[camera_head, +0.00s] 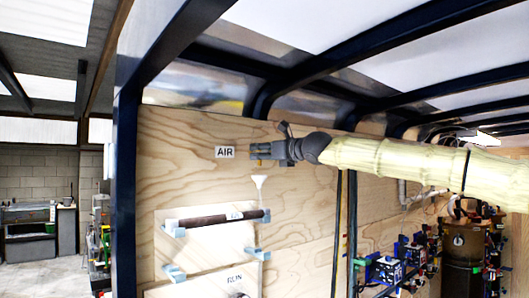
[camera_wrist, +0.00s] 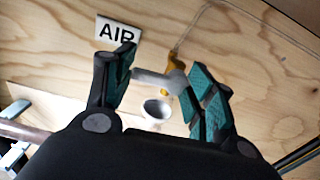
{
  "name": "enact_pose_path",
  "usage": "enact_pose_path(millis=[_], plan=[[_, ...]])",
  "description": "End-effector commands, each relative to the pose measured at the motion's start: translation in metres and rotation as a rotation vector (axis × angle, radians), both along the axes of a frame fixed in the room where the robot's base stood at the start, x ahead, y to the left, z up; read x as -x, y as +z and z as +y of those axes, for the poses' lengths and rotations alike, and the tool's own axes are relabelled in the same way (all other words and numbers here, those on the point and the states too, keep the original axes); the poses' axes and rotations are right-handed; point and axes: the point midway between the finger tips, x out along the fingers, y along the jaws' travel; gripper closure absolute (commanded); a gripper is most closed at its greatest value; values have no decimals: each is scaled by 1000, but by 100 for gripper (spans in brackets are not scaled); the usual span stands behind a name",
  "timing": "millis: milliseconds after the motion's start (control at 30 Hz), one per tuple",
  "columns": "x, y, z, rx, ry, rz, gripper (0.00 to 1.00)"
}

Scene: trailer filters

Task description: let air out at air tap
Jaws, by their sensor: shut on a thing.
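The air tap is on the plywood wall beside the white AIR label (camera_head: 225,152), which also shows in the wrist view (camera_wrist: 118,32). In the wrist view the tap appears as a pale grey bar (camera_wrist: 158,81) with a yellow part (camera_wrist: 175,64) behind it. My gripper (camera_head: 262,153) is at the tap, just right of the label. Its teal-padded fingers (camera_wrist: 162,76) are on either side of the grey bar and shut on it. A white funnel (camera_head: 259,183) is below the tap; its round mouth shows in the wrist view (camera_wrist: 156,109). The head view mostly hides the tap behind my gripper.
Below the tap, a dark tube (camera_head: 212,219) rests in light-blue holders on a pale panel. A thin line (camera_wrist: 190,30) runs along the wall above the tap. Dark frame bars (camera_head: 126,190) stand at the left and cross overhead. Equipment (camera_head: 388,269) stands at right.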

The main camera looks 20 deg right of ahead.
Motion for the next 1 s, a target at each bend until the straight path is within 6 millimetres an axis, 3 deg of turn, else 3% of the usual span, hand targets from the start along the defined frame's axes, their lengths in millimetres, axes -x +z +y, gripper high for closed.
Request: enact_pose_path(millis=[267,1000], plan=[[0,-2,0,169,0,-60,69],[-1,-21,-4,830,-1,-301,69]])
